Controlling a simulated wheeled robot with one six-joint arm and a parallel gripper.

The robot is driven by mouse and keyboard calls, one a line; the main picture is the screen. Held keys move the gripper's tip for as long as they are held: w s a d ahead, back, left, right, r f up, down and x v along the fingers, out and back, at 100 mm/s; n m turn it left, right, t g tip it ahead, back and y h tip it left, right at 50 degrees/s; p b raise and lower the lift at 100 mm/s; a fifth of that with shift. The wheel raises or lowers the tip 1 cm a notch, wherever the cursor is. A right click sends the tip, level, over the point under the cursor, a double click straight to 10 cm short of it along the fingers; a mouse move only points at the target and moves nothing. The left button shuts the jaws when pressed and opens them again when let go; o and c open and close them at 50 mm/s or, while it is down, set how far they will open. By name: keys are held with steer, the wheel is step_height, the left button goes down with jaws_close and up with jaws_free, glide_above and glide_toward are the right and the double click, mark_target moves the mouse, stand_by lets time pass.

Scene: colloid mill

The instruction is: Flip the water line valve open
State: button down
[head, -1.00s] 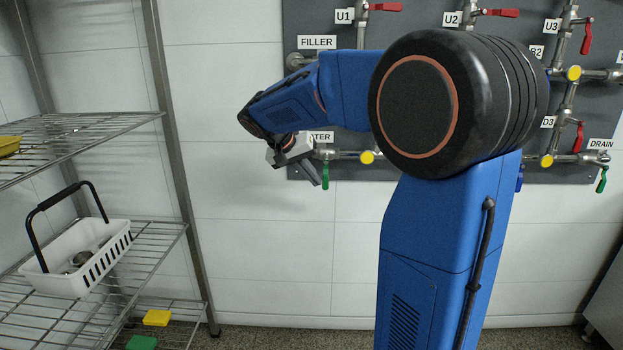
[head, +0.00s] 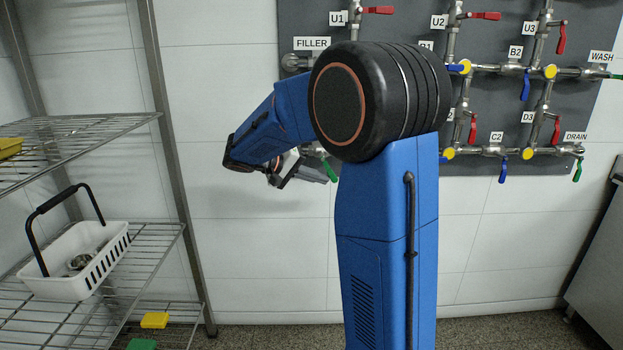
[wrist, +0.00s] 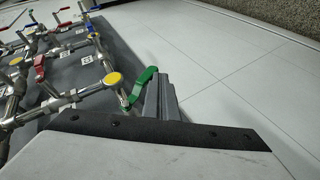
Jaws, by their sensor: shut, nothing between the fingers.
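The water line valve has a green handle (head: 329,170), low on the grey panel. It slants down to the right in the head view, and my arm hides the valve body and its label. The green handle also shows in the wrist view (wrist: 141,88), curving up from the pipe. My gripper (head: 322,175) is shut and empty, its fingertips right at the handle. In the wrist view my gripper (wrist: 160,92) lies against or very close to the right side of the handle; I cannot be sure that they touch.
The grey panel (head: 390,100) carries pipes with several red, blue and green handles to the right. A wire shelf (head: 150,240) at left holds a white basket (head: 75,265). The wall below the panel is bare.

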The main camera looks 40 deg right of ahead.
mark_target(330, 177)
steer(key=shift+s+d+r+n+g+h, duration=0.1)
steer(key=shift+s+d+n+g+h, duration=0.15)
steer(key=shift+s+d+h, duration=0.35)
steer(key=shift+s+d+r+n+g+h, duration=0.15)
steer(key=shift+s+d+g+h, duration=0.15)
steer(key=shift+d+h, duration=0.45)
steer(key=shift+s+d+r, duration=0.35)
steer(key=shift+s+d, duration=0.1)
steer(key=shift+d, duration=0.2)
stand_by(0.6)
steer(key=w+a+f, duration=0.3)
steer(key=a+f, duration=0.2)
steer(key=a, duration=0.6)
steer(key=shift+f, duration=0.2)
